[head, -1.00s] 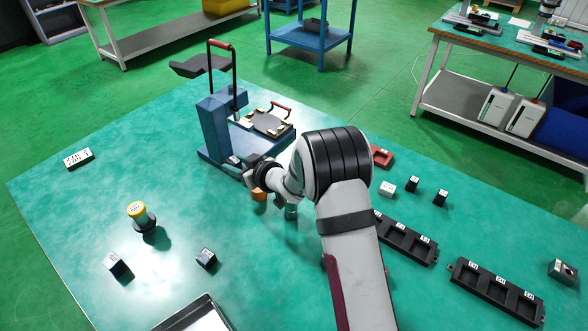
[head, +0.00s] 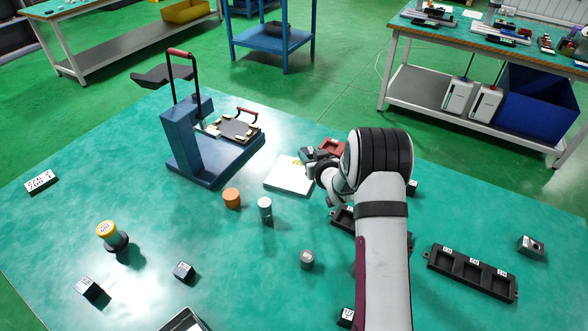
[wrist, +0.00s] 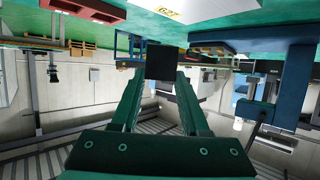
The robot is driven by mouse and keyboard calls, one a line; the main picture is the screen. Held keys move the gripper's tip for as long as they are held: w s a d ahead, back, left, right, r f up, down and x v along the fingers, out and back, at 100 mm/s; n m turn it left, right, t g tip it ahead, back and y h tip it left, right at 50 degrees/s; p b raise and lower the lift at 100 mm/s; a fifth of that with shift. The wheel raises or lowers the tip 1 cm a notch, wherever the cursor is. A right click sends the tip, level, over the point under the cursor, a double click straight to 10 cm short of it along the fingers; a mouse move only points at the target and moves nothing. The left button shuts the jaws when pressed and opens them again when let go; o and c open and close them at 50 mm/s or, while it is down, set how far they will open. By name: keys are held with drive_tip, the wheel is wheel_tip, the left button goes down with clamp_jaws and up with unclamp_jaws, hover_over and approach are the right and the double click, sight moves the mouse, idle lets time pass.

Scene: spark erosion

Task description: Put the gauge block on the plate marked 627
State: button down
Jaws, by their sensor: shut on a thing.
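My gripper (wrist: 160,78) is shut on a dark block, which I take to be the gauge block (wrist: 160,64); its marking cannot be read. In the head view my gripper (head: 309,154) is at the right far corner of a white plate (head: 287,179). The plate's yellow mark is small there and partly beside the gripper. In the wrist view the white plate (wrist: 196,5) shows at the top edge with a yellow label reading 627 (wrist: 167,13). The block appears apart from the plate.
A blue press (head: 187,140) stands left of the plate. A red tray (head: 331,147) lies behind my gripper. Black trays (head: 470,272) are to the right.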

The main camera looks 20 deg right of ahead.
drive_tip(key=w+a+f, duration=0.1)
drive_tip(key=a, duration=0.1)
drive_tip(key=w+a+f, duration=0.1)
drive_tip(key=w+f, duration=0.1)
drive_tip(key=shift+a, duration=0.35)
wheel_tip(320, 180, down, 3)
drive_tip(key=shift+f, duration=0.4)
drive_tip(key=shift+c, duration=2.1)
unclamp_jaws()
drive_tip(key=shift+f, duration=0.15)
